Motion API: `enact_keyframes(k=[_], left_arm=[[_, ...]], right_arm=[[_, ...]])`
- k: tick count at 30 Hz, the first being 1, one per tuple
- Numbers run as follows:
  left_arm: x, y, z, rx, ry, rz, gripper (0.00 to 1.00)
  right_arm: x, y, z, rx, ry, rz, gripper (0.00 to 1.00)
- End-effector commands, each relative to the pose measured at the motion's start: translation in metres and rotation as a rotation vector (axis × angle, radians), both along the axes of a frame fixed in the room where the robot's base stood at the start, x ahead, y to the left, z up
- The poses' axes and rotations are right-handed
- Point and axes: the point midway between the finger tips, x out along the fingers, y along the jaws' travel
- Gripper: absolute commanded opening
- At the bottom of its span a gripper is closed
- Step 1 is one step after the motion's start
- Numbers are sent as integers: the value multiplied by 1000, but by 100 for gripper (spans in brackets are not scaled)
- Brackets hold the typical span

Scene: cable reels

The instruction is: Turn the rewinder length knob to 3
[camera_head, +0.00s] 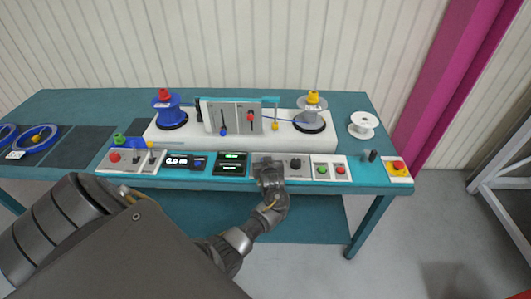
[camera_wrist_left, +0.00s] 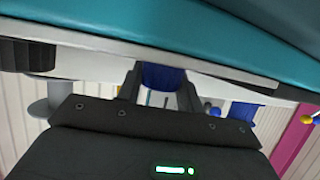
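A grey panel (camera_head: 282,158) sits on the front edge of the table, with a dark round knob (camera_head: 295,163) on its right part. A ribbed black knob (camera_wrist_left: 27,55) shows at the upper left of the left wrist view. My left gripper (camera_head: 269,166) is at the left part of that panel, beside the dark knob, and hides what is behind it. In the left wrist view its two fingers (camera_wrist_left: 160,88) stand apart with something blue (camera_wrist_left: 160,76) between them. I cannot tell whether they touch it. Knob labels are too small to read. My right gripper is out of view.
A display box (camera_head: 232,163) is left of the panel, and a green-and-red button box (camera_head: 330,168) is right of it. A white machine (camera_head: 290,133) with a blue reel (camera_head: 168,113) stands behind. A white spool (camera_head: 363,124) and a red-yellow stop button (camera_head: 398,168) are at the right.

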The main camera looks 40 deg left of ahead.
Motion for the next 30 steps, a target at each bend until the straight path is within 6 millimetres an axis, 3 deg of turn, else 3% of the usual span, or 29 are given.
enact_keyframes(k=[1,4,14,30], left_arm=[[0,0,0,0,0,-1,27],[0,0,0,0,0,-1,14],[-1,1,0,1,1,-61,14],[-1,2,0,3,4,-458,14]], right_arm=[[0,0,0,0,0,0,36],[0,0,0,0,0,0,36],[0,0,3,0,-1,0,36],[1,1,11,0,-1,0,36]])
